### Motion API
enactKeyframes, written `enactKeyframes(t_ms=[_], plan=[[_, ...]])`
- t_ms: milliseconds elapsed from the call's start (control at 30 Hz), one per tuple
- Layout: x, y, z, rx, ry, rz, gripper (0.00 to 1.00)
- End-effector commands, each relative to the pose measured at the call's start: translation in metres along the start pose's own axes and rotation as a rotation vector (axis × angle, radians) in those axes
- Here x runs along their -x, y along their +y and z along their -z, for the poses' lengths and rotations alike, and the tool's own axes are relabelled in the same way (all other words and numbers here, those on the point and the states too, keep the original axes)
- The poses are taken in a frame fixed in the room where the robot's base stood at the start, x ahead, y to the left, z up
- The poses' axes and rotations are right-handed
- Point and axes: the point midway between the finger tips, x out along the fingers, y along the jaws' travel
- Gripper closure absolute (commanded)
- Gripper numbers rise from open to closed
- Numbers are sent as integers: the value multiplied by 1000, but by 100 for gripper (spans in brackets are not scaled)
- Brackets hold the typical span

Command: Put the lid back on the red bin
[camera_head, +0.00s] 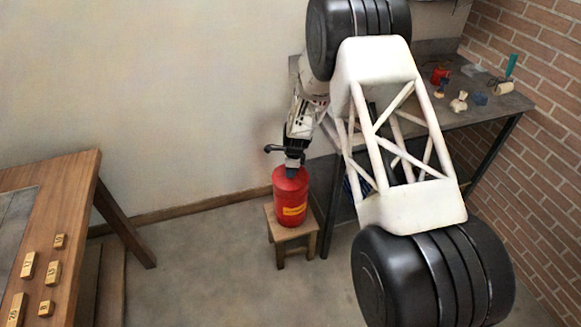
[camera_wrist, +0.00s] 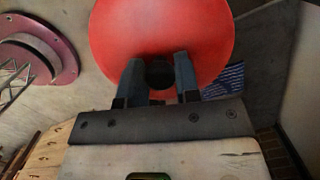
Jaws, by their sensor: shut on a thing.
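The red bin (camera_head: 292,212) stands upright on a small wooden stool and has a yellow label on its front. Its red lid (camera_head: 282,180) shows at the top of the bin in the head view. The lid fills the upper middle of the wrist view (camera_wrist: 205,40), with a dark round knob (camera_wrist: 160,74) at its centre. My gripper (camera_wrist: 159,76) is shut on this knob, one finger on each side. In the head view my gripper (camera_head: 291,170) is directly above the bin. I cannot tell whether the lid is fully seated on the rim.
The wooden stool (camera_head: 293,235) stands by the wall. A grey workbench (camera_head: 480,112) with small items stands to its right, partly hidden by my arm. A wooden table (camera_head: 75,190) with several numbered blocks is at the left. The floor between is clear.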

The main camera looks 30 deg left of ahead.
Motion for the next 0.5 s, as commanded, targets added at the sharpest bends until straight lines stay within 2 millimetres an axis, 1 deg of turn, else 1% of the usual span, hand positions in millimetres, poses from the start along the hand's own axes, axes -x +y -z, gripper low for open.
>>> enactKeyframes(t_ms=[200,500], plan=[[-7,0,1,0,0,1,96],[-9,0,1,0,0,1,96]])
